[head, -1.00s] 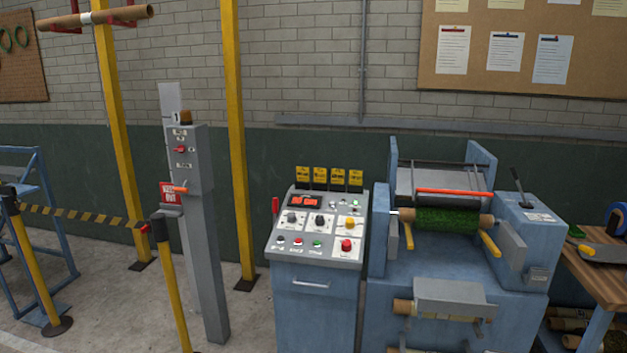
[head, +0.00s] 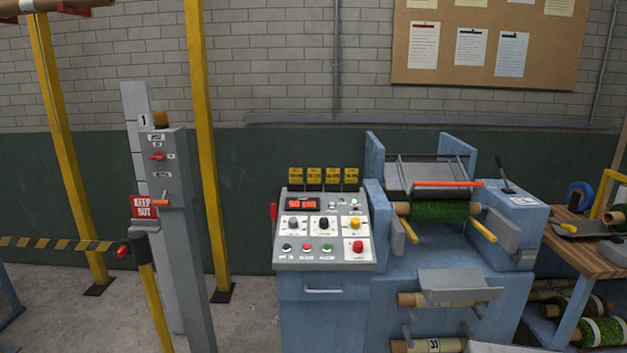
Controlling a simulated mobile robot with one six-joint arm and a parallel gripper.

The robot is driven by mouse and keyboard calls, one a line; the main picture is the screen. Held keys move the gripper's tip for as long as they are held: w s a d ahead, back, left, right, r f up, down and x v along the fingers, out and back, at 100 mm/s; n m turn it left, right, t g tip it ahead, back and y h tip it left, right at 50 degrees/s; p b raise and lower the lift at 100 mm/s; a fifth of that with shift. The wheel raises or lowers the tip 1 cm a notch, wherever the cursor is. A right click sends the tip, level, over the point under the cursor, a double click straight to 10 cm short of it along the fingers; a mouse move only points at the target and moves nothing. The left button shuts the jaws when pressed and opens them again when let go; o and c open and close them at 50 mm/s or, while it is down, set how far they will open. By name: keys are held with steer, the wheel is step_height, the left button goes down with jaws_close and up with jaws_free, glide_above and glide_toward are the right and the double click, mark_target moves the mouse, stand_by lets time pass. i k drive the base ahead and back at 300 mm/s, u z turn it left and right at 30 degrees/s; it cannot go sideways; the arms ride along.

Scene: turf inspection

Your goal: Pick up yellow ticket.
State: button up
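Several yellow tickets (head: 314,175) stand side by side in dark holders along the top edge of the grey control console (head: 325,262). Their print is too small to read. No single ticket stands apart from the others. My gripper and arm do not show in the head view.
A blue machine (head: 440,270) with a green turf roll stands right of the console. A grey post (head: 172,230) with a red sign and a striped barrier tape (head: 60,244) are at the left. A wooden bench (head: 590,247) is at the far right. Bare floor shows between post and console.

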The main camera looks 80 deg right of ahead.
mark_target(315, 174)
steer(key=z, duration=0.65)
steer(key=i, duration=0.9)
steer(key=z, duration=0.6)
